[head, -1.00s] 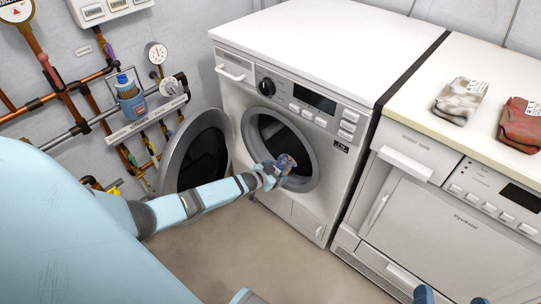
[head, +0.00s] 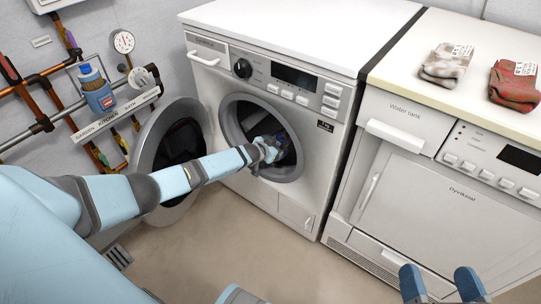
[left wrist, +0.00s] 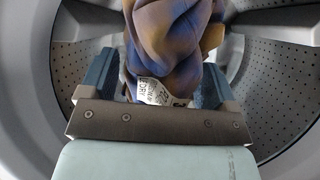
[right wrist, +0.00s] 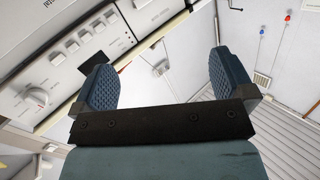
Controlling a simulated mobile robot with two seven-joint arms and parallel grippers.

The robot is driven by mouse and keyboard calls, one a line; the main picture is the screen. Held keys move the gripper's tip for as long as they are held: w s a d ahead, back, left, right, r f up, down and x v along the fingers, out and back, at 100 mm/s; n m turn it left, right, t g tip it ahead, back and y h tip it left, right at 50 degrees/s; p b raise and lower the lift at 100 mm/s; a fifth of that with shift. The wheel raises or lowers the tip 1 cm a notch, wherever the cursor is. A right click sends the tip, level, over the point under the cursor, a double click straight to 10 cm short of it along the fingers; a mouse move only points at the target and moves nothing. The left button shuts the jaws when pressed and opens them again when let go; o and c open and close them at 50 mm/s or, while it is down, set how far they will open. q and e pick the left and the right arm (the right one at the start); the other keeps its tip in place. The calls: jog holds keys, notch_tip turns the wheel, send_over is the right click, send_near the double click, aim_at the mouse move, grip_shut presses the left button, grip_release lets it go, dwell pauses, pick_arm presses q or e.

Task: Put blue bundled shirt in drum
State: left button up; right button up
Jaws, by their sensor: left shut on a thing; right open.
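The blue bundled shirt (left wrist: 172,45), with brownish patches and a white tag, is between the fingers of my left gripper (left wrist: 155,85), which is shut on it. The perforated metal drum (left wrist: 268,85) surrounds the bundle in the left wrist view. In the head view my left gripper (head: 266,148) is at the washer's round opening, and the shirt (head: 284,143) shows only in part, dark inside the door ring (head: 232,130). My right gripper (right wrist: 162,80) is open and empty. Its fingertips show at the bottom of the head view (head: 440,284), in front of the dryer.
The washer's round door (head: 150,135) stands open to the left. A dryer (head: 420,200) stands to the right, with a whitish folded bundle (head: 446,64) and a red one (head: 514,82) on top. Pipes and a shelf with a blue bottle (head: 97,90) line the left wall.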

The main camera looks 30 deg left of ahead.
pick_arm(q)
jog(key=w+b, duration=0.2)
jog(key=w, duration=0.1)
jog(key=w+b, duration=0.1)
jog(key=shift+w+d+f+b, duration=0.15)
jog(key=shift+f+b, duration=0.1)
jog(key=shift+b, duration=0.1)
jog(key=w+b, duration=0.3)
jog(key=w, duration=0.4)
jog(key=shift+w+d+r+b, duration=0.3)
jog(key=shift+w+b, duration=0.1)
pick_arm(e)
jog(key=shift+w+d+f+n+t+y, duration=0.25)
jog(key=shift+w+n, duration=0.25)
jog(key=shift+n, duration=0.25)
jog(key=shift+w+d+f+n+t+y, duration=0.15)
jog(key=shift+w+d+f+n, duration=0.25)
jog(key=shift+n, duration=0.4)
jog(key=shift+w+d+f+n+t+y, duration=0.15)
jog(key=shift+w+d+n+t+y, duration=0.1)
jog(key=shift+w+n, duration=0.4)
jog(key=shift+s, duration=0.1)
pick_arm(q)
jog(key=o, duration=0.9)
jog(key=shift+c, duration=0.2)
jog(key=shift+s, duration=0.1)
pick_arm(e)
jog(key=shift+r, duration=0.1)
